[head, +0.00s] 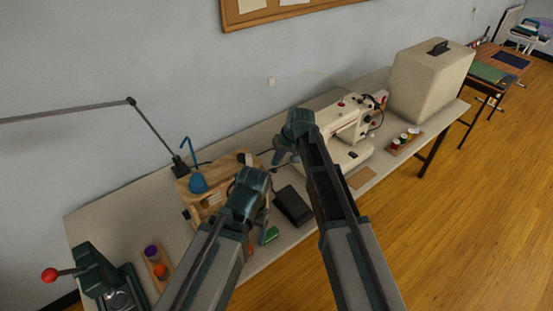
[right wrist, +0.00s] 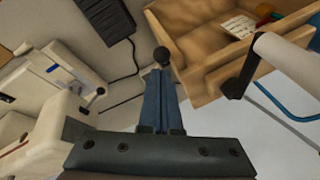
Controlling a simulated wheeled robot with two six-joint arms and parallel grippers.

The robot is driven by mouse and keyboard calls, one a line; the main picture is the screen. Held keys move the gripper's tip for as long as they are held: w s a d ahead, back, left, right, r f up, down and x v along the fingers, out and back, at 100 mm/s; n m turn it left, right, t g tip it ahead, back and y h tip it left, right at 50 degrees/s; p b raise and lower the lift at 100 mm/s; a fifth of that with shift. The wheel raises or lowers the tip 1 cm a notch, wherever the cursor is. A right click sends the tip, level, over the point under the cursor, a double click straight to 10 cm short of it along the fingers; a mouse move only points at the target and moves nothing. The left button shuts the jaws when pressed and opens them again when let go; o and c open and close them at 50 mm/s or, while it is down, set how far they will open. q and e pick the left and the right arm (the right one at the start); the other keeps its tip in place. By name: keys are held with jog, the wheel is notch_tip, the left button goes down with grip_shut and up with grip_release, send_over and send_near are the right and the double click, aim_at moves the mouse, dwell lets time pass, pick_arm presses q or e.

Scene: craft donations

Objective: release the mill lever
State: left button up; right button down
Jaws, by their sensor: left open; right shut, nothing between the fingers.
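A dark ball knob (right wrist: 161,56) shows just beyond my right fingertips in the right wrist view. I cannot tell whether it touches them, or whether it is the mill lever's end. My right gripper (head: 282,152) is shut and empty, between the frame and the sewing machine. My left gripper (head: 252,185) is open in front of the frame; its fingertips are mostly hidden. A red-ball lever (head: 50,274) sticks out from a green machine (head: 97,270) at far left.
A cream sewing machine (head: 345,122) stands right of my right gripper, with a large cream case (head: 430,80) beyond it. A black pedal (head: 293,205) lies between my arms. A blue ball (head: 198,183) and blue hook are at the frame. A spool tray (head: 157,265) lies at left.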

pick_arm(q)
jog(key=shift+f, duration=0.1)
pick_arm(e)
jog(key=shift+s+f, duration=0.1)
pick_arm(q)
jog(key=shift+f+b, duration=0.4)
jog(key=shift+b, duration=0.1)
pick_arm(e)
jog(key=shift+s+d+f+t, duration=0.15)
jog(key=shift+s+d+t, duration=0.05)
jog(key=shift+t, duration=0.1)
